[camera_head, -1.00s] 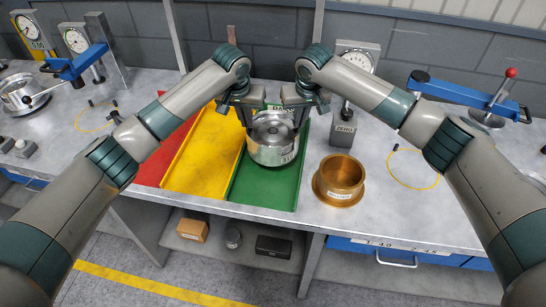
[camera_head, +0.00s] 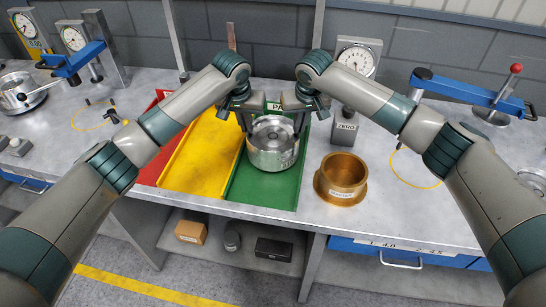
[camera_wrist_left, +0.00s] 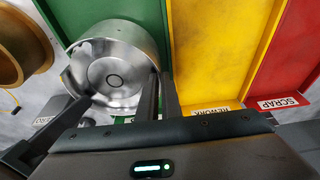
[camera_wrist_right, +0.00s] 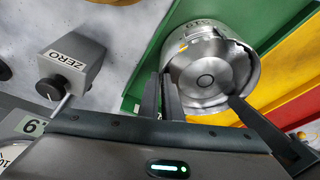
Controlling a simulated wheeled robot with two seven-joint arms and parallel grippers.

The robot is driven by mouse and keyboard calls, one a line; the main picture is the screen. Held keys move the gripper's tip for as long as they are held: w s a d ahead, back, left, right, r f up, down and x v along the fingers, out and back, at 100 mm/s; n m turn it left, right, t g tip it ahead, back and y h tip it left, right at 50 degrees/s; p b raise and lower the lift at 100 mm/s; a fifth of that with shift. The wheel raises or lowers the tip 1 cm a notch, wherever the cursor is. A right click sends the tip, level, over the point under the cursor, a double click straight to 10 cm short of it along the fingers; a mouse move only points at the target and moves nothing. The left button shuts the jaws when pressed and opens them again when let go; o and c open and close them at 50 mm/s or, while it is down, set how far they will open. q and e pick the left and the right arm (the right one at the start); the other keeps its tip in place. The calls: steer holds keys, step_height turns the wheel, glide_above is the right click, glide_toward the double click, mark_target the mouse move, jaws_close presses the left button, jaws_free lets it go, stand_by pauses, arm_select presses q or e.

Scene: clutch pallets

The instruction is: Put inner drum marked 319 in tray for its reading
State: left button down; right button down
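A silver inner drum (camera_head: 272,158) is upright within the green tray (camera_head: 265,190), toward its back; I cannot tell whether it touches the floor.
The yellow rework tray (camera_head: 200,160) and red scrap tray (camera_head: 150,172) lie left of the green one. A brass ring-shaped part (camera_head: 342,180) stands to the right. Behind it are a ZERO block (camera_head: 345,128) and a dial gauge (camera_head: 358,58). A blue-armed fixture (camera_head: 470,90) is far right.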

arm_select(q)
steer(key=shift+w+f+b, duration=0.1)
steer(key=shift+f+b, duration=0.25)
steer(key=shift+b, duration=0.1)
arm_select(e)
steer(key=shift+f, duration=0.35)
arm_select(q)
steer(key=c, duration=2.4)
jaws_free()
steer(key=shift+a+f, duration=0.1)
steer(key=shift+f, duration=0.2)
arm_select(e)
steer(key=c, duration=2.4)
jaws_free()
steer(key=shift+d+f, duration=0.1)
steer(key=shift+f, duration=0.2)
arm_select(q)
steer(key=o, duration=0.5)
steer(key=shift+r, duration=0.15)
steer(key=shift+c, duration=0.2)
arm_select(e)
steer(key=o, duration=0.4)
steer(key=shift+r, duration=0.15)
arm_select(q)
steer(key=shift+s+r, duration=0.1)
steer(key=shift+s, duration=0.2)
arm_select(e)
steer(key=shift+s+r, duration=0.1)
steer(key=shift+s, duration=0.15)
